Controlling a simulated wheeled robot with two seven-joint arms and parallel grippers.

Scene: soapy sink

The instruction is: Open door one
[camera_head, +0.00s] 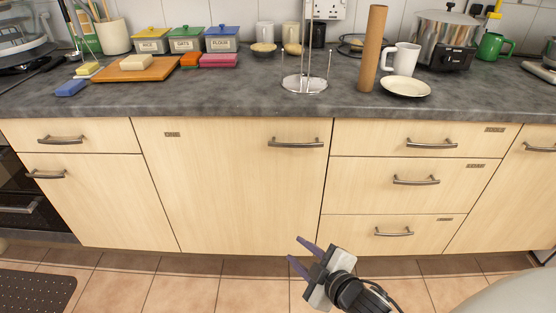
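A large pale wood cabinet door (230,195) fills the middle of the lower units. It is shut and has a metal bar handle (296,143) at its top right. A small label (172,134) sits at its top left; the writing is too small to read. A narrower shut door (95,200) with a handle at its upper left stands to its left. My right gripper (295,249) is low in the view, below the large door's handle and apart from it. Its two dark fingers are spread and empty. My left gripper is not in view.
Shut drawers (400,185) with bar handles stand right of the large door. The dark worktop (210,95) above holds canisters, a cutting board, a paper towel stand, a mug and a pot. The tiled floor (180,292) in front looks clear, with a dark mat (38,291) at left.

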